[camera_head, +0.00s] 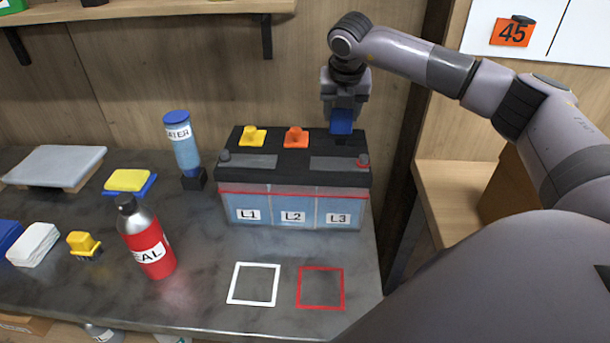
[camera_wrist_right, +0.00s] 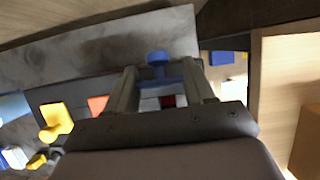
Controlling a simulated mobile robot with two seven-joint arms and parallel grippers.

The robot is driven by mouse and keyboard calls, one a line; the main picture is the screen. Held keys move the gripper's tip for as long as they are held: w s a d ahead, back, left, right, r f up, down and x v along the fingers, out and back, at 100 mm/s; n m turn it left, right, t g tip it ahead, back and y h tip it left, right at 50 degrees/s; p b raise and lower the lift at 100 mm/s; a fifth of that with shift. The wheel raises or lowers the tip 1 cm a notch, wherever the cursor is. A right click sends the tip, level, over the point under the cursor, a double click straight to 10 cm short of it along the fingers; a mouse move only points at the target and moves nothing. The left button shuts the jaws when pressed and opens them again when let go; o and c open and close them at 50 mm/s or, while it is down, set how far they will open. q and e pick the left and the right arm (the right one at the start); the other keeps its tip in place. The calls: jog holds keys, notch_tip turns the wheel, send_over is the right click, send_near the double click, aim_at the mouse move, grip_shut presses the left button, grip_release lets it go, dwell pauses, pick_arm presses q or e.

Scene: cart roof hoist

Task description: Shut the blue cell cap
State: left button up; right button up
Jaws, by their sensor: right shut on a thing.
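The black-topped battery (camera_head: 293,203) stands on the grey bench, with cells labelled L1, L2 and L3. The blue cell cap (camera_head: 341,126) is at the right rear of its top, above L3. My right gripper (camera_head: 344,108) points down from above and is shut on this cap. In the right wrist view, the cap's round blue knob (camera_wrist_right: 158,58) shows between the two fingers (camera_wrist_right: 163,84). I cannot tell whether the cap touches its cell opening. A yellow cap (camera_head: 252,137) and an orange cap (camera_head: 296,138) sit over L1 and L2. My left gripper is out of view.
A blue-capped water bottle (camera_head: 184,148) stands left of the battery. A red bottle (camera_head: 150,250) stands nearer the front. White (camera_head: 253,284) and red (camera_head: 320,288) square outlines mark clear bench in front. A wooden post and shelf are at the right.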

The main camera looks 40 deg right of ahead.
jog(key=shift+s+a+r, duration=0.25)
jog(key=shift+r, duration=0.2)
jog(key=shift+s+a+r, duration=0.4)
jog(key=shift+s, duration=0.1)
jog(key=shift+s+a, duration=0.5)
jog(key=shift+s, duration=0.05)
jog(key=shift+s+f, duration=0.1)
